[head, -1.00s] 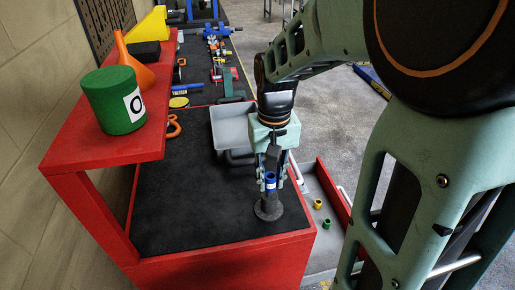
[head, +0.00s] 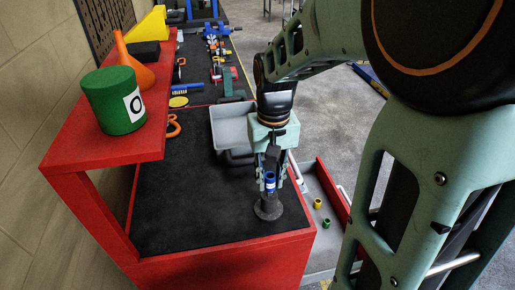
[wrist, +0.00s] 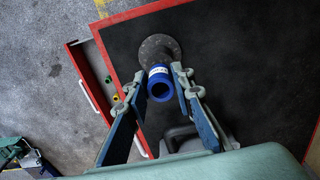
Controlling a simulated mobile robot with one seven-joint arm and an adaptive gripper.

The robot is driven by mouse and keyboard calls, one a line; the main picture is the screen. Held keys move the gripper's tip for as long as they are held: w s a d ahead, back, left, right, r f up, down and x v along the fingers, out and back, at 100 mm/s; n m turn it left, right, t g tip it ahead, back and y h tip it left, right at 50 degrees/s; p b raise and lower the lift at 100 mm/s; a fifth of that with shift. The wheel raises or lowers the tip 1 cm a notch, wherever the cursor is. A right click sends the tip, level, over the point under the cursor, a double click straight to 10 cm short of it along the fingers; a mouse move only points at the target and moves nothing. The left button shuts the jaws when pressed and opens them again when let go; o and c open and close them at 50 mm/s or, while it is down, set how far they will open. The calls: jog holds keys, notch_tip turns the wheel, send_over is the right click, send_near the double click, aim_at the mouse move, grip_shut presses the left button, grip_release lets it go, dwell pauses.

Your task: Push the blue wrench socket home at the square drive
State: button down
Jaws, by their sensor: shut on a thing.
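The blue wrench socket (head: 270,182) stands upright over a dark grey post with a round foot (head: 268,210) near the front edge of the bench mat. In the wrist view the socket (wrist: 161,86) is a blue ring with a pale band, in line with the round foot (wrist: 160,47). My gripper (head: 271,178) points down from above and is shut on the socket, one finger on each side. The square drive is hidden by the socket, so I cannot tell how far the socket sits on it.
A grey tray (head: 228,128) lies behind my gripper. An open drawer (head: 334,192) at right holds a yellow socket (head: 318,203) and a green socket (head: 326,223). A red shelf (head: 75,150) with a green can (head: 112,103) stands at left. The mat's left part is clear.

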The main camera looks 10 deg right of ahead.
jog(key=shift+f+b, duration=1.05)
jog(key=shift+f, duration=0.3)
jog(key=c, duration=1.6)
grip_release()
notch_tip(320, 180, up, 12)
jog(key=shift+r, duration=0.1)
